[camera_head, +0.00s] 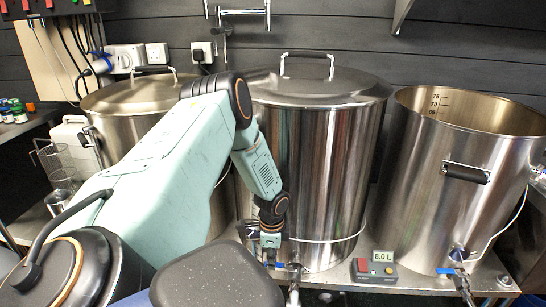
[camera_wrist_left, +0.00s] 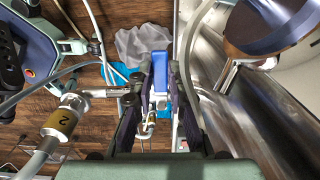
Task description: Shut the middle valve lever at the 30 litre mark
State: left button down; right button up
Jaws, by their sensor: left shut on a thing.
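The middle pot (camera_head: 315,150) is a tall lidded steel vessel. Its valve (camera_head: 293,272) is low at the front, partly hidden by my left gripper (camera_head: 270,256). A small blue lever end (camera_head: 279,265) shows beside the fingertips. In the left wrist view, the blue lever (camera_wrist_left: 160,75) lies between the dark fingers of my left gripper (camera_wrist_left: 161,85), which are shut on it. A small display box (camera_head: 375,270) to the right of the valve reads 8.0 L. My right gripper is not in view.
An open steel pot (camera_head: 460,175) with volume marks and its own blue-levered valve (camera_head: 458,270) stands at the right. A lidded pot (camera_head: 140,110) stands behind my left arm.

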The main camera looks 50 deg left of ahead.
pick_arm(q)
jog(key=shift+w, duration=0.1)
jog(key=c, duration=1.3)
grip_release()
jog(key=shift+r, duration=6)
